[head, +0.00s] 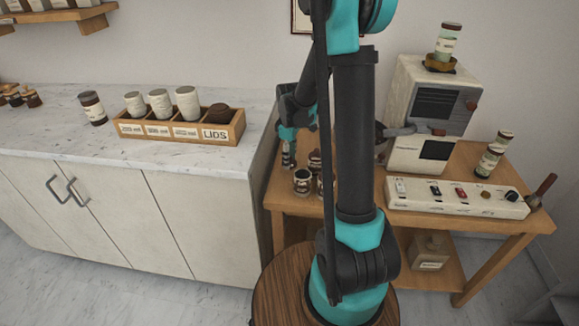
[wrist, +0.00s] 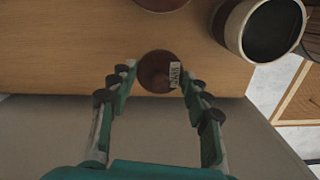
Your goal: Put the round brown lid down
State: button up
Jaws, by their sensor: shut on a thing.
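My gripper (wrist: 158,76) points down over the wooden table. It is shut on the round brown lid (wrist: 157,71), which sits between the fingertips and has a small pale label at its right side. The lid is close to the table's edge in the wrist view. I cannot tell whether it touches the wood. In the head view my gripper (head: 288,156) is small, beside the cups at the table's left part, and the lid cannot be made out there.
A cream-rimmed cup with a dark inside (wrist: 272,28) stands right of my gripper. Cups (head: 302,182) share the wooden table (head: 520,226) with a coffee machine (head: 408,118) and a switch panel (head: 455,197). A wooden crate marked LIDS (head: 216,133) stands on the counter (head: 50,125).

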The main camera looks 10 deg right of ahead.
aim_at(290, 173)
jog(key=shift+f, duration=2.05)
jog(key=shift+f, duration=0.1)
jog(key=o, duration=1)
jog(key=shift+o, duration=0.2)
notch_tip(290, 173, up, 12)
jog(key=shift+r, duration=0.15)
jog(key=shift+s, duration=0.1)
